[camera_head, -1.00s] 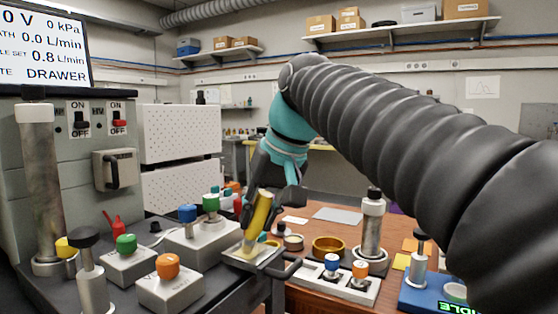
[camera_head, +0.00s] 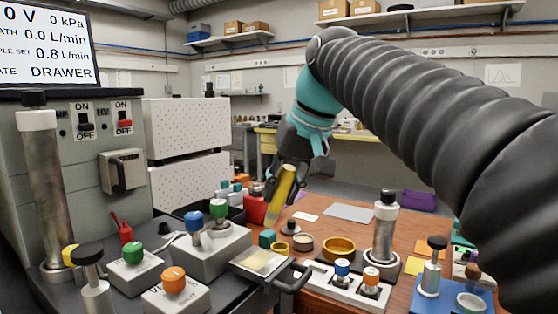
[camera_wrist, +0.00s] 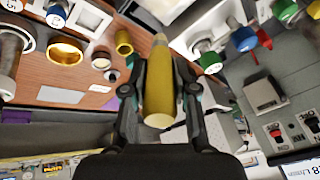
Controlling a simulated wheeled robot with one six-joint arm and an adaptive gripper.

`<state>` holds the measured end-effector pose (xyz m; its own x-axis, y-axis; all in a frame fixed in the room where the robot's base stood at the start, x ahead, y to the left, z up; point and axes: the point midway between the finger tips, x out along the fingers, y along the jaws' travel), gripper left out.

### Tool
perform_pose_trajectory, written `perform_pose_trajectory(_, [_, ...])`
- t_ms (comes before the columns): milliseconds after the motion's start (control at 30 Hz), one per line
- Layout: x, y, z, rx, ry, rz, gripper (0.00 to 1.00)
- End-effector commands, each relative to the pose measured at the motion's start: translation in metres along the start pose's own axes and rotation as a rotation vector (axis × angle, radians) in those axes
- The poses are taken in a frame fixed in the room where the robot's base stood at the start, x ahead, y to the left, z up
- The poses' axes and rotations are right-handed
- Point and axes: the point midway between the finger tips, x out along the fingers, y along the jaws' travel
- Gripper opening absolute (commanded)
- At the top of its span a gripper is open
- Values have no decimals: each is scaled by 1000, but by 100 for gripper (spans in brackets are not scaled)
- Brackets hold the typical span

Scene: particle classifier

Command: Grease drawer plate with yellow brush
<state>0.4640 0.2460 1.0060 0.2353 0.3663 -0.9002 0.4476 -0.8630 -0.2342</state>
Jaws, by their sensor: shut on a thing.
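My gripper (camera_head: 288,180) is shut on the yellow brush (camera_head: 279,194) and holds it tilted, tip down, above the bench. In the wrist view the brush (camera_wrist: 158,98) sits between both fingers of my gripper (camera_wrist: 158,75). The drawer plate (camera_head: 262,261) lies flat in the pulled-out drawer with its dark handle (camera_head: 292,277), below and slightly left of the brush. It has a pale yellowish surface. The brush tip is clear of the plate. The machine's screen (camera_head: 45,45) reads DRAWER.
Knob boxes with green (camera_head: 132,252) and orange (camera_head: 174,279) caps stand left of the drawer. A red container (camera_head: 254,210) is close behind the brush.

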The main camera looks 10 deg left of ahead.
Motion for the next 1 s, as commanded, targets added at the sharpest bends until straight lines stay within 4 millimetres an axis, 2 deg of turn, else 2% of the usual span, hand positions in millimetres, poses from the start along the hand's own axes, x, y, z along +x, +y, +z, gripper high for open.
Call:
perform_pose_trajectory(400, [-30,-5,-13,5,1,2,0])
perform_pose_trajectory(1000, [-31,-6,-13,4,1,2,0])
